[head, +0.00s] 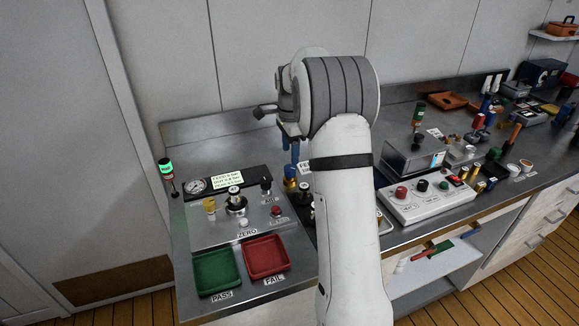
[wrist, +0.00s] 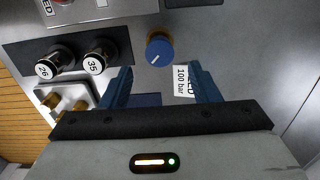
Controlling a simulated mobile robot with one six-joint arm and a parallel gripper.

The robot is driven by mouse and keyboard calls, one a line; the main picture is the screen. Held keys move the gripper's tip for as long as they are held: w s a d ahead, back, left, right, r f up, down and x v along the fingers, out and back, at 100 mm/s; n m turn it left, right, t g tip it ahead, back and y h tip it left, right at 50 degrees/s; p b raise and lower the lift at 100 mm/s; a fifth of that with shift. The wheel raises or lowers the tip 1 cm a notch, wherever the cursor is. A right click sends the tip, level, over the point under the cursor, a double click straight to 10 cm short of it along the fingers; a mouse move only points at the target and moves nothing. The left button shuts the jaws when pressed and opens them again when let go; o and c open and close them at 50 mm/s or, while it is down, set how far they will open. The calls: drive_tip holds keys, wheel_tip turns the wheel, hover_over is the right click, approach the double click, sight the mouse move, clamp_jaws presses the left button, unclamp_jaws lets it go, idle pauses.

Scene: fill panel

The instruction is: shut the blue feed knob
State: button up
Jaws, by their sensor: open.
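The blue feed knob (wrist: 159,50) shows in the wrist view as a round blue cap over a brass collar. A short white mark on its face points to the lower left. My gripper (wrist: 161,82) is open, with one blue finger on each side of the knob's line, and the knob sits ahead of the fingertips, not between them. A label reading "100 bar" (wrist: 181,82) is partly hidden by the right finger. In the head view my gripper (head: 291,148) points down over the knob (head: 290,171), and my arm hides much of the panel there.
In the wrist view, two dark knobs marked 26 (wrist: 47,69) and 35 (wrist: 94,65) stand left of the blue knob. In the head view, a green tray (head: 236,285) and a red tray (head: 286,258) lie front left. A grey control box (head: 430,205) stands right of my arm.

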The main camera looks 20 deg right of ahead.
sight(290, 167)
wheel_tip(290, 167, down, 6)
drive_tip(key=shift+f, duration=0.1)
drive_tip(key=shift+c, duration=0.3)
drive_tip(key=c, duration=0.9)
